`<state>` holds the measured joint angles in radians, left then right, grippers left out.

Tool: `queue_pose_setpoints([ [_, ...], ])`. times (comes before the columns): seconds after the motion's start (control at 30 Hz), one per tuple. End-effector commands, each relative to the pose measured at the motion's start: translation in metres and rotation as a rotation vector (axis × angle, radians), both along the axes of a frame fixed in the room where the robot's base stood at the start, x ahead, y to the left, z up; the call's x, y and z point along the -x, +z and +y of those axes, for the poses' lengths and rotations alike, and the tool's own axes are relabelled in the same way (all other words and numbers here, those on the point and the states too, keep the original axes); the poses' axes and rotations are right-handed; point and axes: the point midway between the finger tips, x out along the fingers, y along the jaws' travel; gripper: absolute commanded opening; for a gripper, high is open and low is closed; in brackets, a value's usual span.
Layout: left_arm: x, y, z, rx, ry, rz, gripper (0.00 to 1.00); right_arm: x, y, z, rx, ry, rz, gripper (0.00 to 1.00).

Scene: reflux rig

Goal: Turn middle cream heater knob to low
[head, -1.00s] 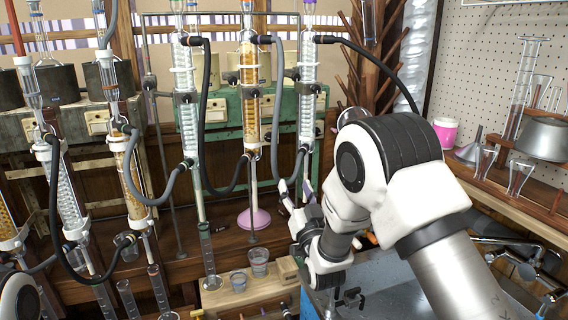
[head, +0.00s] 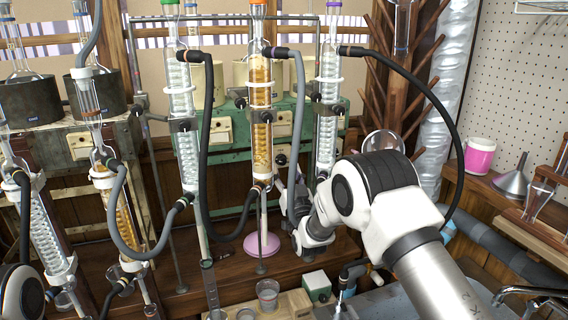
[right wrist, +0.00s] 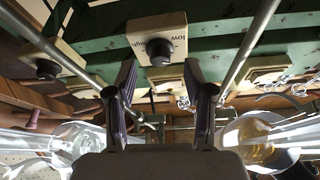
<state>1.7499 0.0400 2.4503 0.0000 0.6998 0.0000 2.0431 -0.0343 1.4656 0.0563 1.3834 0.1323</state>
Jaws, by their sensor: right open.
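In the right wrist view a black round knob (right wrist: 160,52) sits on a cream panel (right wrist: 146,28) marked "low" and "high", fixed to a green heater frame (right wrist: 95,42). My right gripper (right wrist: 160,78) is open. Its two fingers point at this panel, one to each side of the knob, and nothing shows between them. In the head view my right gripper (head: 288,196) is in front of the green frame (head: 225,155), beside the middle glass column (head: 262,135). A dark knob (head: 281,159) shows above it there. My left gripper is out of view.
Glass columns and dark hoses (head: 203,130) stand close left of my right gripper, with another column (head: 326,110) to its right. A second knob (right wrist: 47,68) is at the left in the wrist view. A pink round base (head: 262,244) and glass cups (head: 267,292) are below.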

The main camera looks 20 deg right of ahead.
Motion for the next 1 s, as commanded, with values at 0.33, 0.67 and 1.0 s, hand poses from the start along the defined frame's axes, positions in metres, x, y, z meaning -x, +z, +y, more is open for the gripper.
queue_pose_setpoints([
  [0.33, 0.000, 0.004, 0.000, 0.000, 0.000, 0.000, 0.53, -0.020, 0.008, 0.000, 0.001, 0.000, 0.002, 0.53],
  [0.67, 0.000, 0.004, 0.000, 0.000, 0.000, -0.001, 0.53, -0.020, 0.008, 0.000, 0.001, 0.000, 0.001, 0.00],
  [1.0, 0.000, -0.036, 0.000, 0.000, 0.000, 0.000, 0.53, -0.020, 0.003, -0.004, 0.306, -0.002, -0.013, 0.00],
])
